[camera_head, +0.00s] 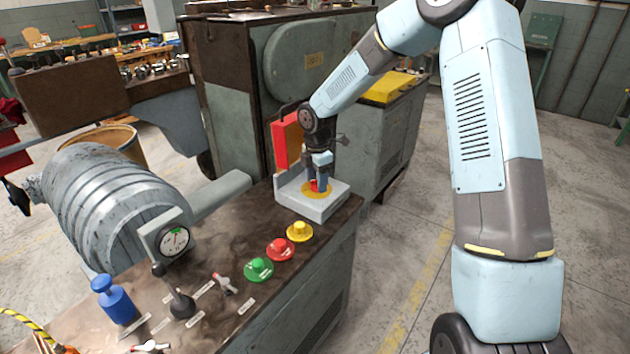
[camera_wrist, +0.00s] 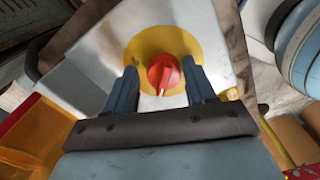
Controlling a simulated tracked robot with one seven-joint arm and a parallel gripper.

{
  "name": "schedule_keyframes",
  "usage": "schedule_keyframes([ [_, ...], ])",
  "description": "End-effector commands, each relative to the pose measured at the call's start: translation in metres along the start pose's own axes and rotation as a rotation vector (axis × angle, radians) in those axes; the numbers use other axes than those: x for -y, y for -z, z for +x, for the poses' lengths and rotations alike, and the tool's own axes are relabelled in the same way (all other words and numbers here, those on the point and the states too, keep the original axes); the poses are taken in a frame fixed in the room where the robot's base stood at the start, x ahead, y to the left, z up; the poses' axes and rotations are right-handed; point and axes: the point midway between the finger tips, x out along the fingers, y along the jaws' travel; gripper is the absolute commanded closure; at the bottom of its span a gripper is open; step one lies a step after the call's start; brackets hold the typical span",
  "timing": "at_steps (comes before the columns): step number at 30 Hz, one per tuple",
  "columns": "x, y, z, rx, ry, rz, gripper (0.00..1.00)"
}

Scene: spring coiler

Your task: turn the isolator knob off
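The isolator knob (camera_wrist: 164,74) is red and round with a raised grip bar, set on a yellow disc (camera_wrist: 190,42) on a pale grey box. In the head view the box (camera_head: 318,208) stands at the far right corner of the bench, and the knob (camera_head: 314,185) is mostly hidden behind my gripper (camera_head: 320,184). In the wrist view my gripper (camera_wrist: 160,84) has its two blue fingers apart, one on each side of the knob. The right finger is very close to the knob; I cannot tell whether it touches. A gap shows at the left finger.
A red upright panel (camera_head: 288,143) stands behind the box. Yellow (camera_head: 299,231), red (camera_head: 280,248) and green (camera_head: 258,269) buttons sit on the bench in front of it. A dial gauge (camera_head: 174,241), a blue weight-shaped object (camera_head: 113,300) and a large coil (camera_head: 110,205) are further left.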

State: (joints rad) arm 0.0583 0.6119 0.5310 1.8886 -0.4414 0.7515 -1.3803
Motion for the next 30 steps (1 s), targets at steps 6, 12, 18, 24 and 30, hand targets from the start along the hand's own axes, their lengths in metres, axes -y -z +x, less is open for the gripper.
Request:
schedule_keyframes([
  [6,0.001,0.001,0.001,-0.001,0.004,0.000,0.33],
  [12,0.002,0.001,-0.001,-0.001,0.005,0.000,0.33],
  [18,0.001,0.001,-0.023,-0.001,0.003,0.001,0.33],
  [24,0.000,0.000,-0.062,0.000,0.002,0.001,0.33],
  [30,-0.001,0.000,-0.101,0.000,0.002,0.000,0.33],
])
